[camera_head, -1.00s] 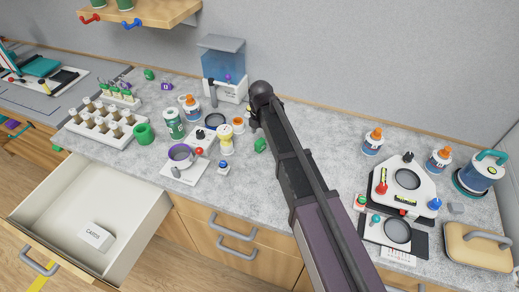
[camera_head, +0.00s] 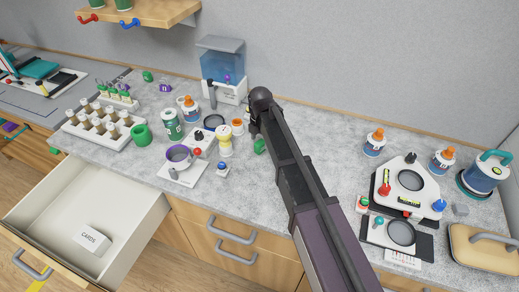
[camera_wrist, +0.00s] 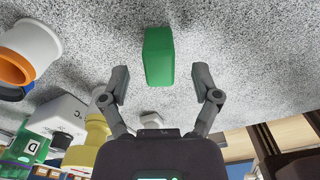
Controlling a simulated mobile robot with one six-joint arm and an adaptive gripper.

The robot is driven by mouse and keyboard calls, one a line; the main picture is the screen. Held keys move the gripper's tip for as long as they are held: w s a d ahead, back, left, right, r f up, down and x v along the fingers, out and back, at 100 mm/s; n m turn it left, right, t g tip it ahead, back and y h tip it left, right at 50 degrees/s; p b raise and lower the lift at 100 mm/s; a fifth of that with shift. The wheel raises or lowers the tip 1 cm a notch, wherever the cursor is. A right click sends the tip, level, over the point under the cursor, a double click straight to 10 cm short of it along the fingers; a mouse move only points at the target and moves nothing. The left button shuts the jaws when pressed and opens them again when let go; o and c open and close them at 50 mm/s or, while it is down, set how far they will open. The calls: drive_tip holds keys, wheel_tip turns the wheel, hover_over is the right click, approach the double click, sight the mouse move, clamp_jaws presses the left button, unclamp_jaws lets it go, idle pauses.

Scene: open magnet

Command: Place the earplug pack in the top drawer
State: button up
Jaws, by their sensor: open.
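A small green block-shaped pack (camera_wrist: 158,56), which I take to be the earplug pack, lies on the speckled grey counter. It also shows in the head view (camera_head: 259,146), just left of my arm. My gripper (camera_wrist: 161,82) is open, with a finger on either side of the pack's near end and a gap at each side. In the head view my gripper is mostly hidden by my arm. An open white-lined drawer (camera_head: 128,224) stands out from the cabinet at the lower left. A white box marked CARDS (camera_head: 92,239) lies in it.
Left of the pack stand a yellow-topped container (camera_head: 224,140), a green jar (camera_head: 172,126), a mug (camera_head: 179,155) and a water dispenser (camera_head: 221,70). At the right are a white instrument (camera_head: 407,187) and bottles (camera_head: 374,143). Counter between arm and instrument is mostly clear.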

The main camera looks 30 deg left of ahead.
sight(260, 142)
drive_tip(key=shift+f+b, duration=1.4)
drive_tip(key=shift+f, duration=0.35)
drive_tip(key=c, duration=1)
drive_tip(key=shift+r, duration=0.2)
wheel_tip(260, 142, up, 4)
drive_tip(key=p, duration=0.4)
drive_tip(key=shift+f, duration=0.15)
drive_tip(key=s+d, duration=0.2)
drive_tip(key=s, duration=0.2)
drive_tip(key=s+d, duration=0.2)
drive_tip(key=s, duration=0.3)
drive_tip(key=s+d+r+p, duration=0.1)
drive_tip(key=s+d, duration=0.2)
drive_tip(key=s, duration=0.2)
drive_tip(key=shift+s, duration=0.2)
